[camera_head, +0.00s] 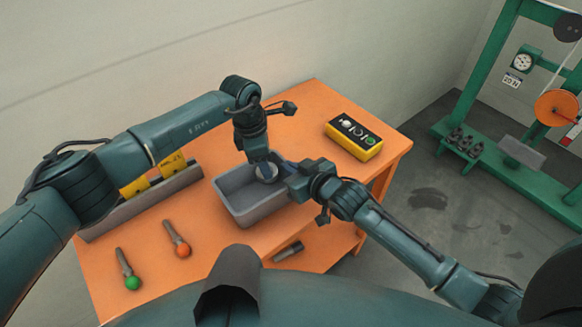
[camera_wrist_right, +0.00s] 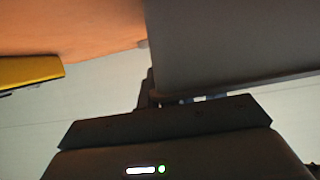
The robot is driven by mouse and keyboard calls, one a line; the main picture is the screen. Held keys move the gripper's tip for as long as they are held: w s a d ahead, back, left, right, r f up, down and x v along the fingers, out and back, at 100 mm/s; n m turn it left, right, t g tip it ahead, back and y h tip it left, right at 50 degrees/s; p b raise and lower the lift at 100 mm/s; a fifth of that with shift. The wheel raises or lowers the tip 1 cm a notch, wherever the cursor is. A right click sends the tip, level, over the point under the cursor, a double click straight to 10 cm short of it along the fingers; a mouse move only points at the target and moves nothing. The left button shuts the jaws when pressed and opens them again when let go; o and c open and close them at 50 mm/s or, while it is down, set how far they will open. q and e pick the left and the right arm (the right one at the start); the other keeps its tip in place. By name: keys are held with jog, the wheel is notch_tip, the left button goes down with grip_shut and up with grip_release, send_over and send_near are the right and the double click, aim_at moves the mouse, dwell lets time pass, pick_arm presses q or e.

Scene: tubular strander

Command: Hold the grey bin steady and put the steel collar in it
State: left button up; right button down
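The grey bin (camera_head: 237,190) stands on the orange table, and its wall fills the upper right of the right wrist view (camera_wrist_right: 230,45). The steel collar (camera_head: 266,173) is a small silvery ring at the tips of my left gripper (camera_head: 262,160), which points down over the bin's far part. The left fingers appear shut on the collar and partly hide it; its height above the bin floor is unclear. My right gripper (camera_head: 285,170) is at the bin's right wall. Its fingers are mostly hidden behind the bin in the right wrist view, so their grip is unclear.
A yellow box (camera_head: 354,137) with buttons is at the table's far right. A grey rack (camera_head: 140,205) with yellow labels lies along the left. A green-knobbed tool (camera_head: 131,279) and an orange-knobbed tool (camera_head: 180,245) lie in front. A green machine frame (camera_head: 478,95) stands right.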

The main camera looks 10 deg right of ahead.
pick_arm(q)
jog(key=shift+o, duration=0.6)
jog(key=shift+s+a+f, duration=0.2)
jog(key=shift+s+f, duration=0.05)
jog(key=shift+f, duration=0.3)
jog(key=shift+s+a+f, duration=0.15)
jog(key=shift+s+f, duration=0.05)
jog(key=shift+f, duration=0.3)
pick_arm(e)
jog(key=shift+s+a+f, duration=0.1)
jog(key=shift+s+a, duration=0.2)
jog(key=shift+a, duration=0.25)
jog(key=shift+w+d+f, duration=0.3)
jog(key=shift+f, duration=0.15)
pick_arm(q)
notch_tip(320, 180, up, 10)
jog(key=shift+w+a, duration=0.3)
jog(key=shift+a, duration=0.05)
pick_arm(e)
jog(key=shift+d, duration=0.15)
jog(key=c, duration=1.8)
grip_release()
jog(key=shift+o, duration=1.1)
jog(key=shift+r, duration=0.1)
